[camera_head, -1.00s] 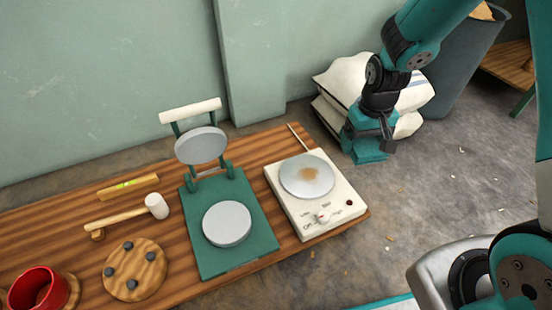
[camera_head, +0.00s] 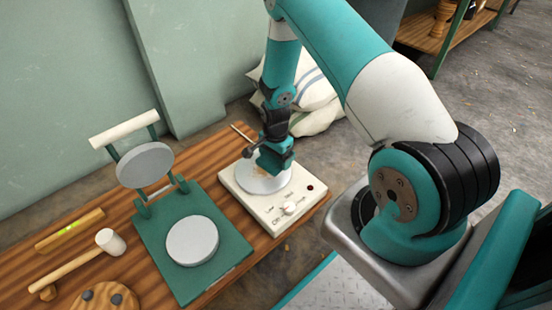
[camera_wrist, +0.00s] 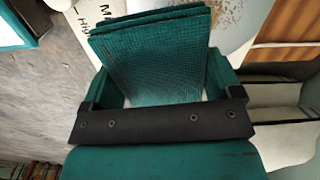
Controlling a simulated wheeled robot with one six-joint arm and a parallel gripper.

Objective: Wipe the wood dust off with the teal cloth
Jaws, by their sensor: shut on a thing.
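The teal cloth (camera_wrist: 155,58) is folded into layers and clamped between the fingers of my gripper (camera_wrist: 163,80) in the wrist view. In the head view my gripper (camera_head: 274,158) is over the round grey plate (camera_head: 262,184) of the white hot plate device (camera_head: 263,209). Brown wood dust (camera_wrist: 229,14) shows on the plate beyond the cloth in the wrist view. In the head view my gripper hides much of the plate and most of the dust. I cannot tell whether the cloth touches the plate.
A green press (camera_head: 210,257) with a raised round plate (camera_head: 144,165) stands to the left. A mallet (camera_head: 110,242), a level (camera_head: 70,228) and a wooden disc (camera_head: 106,297) lie farther left on the wooden bench. White sacks (camera_head: 318,110) lie on the floor behind.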

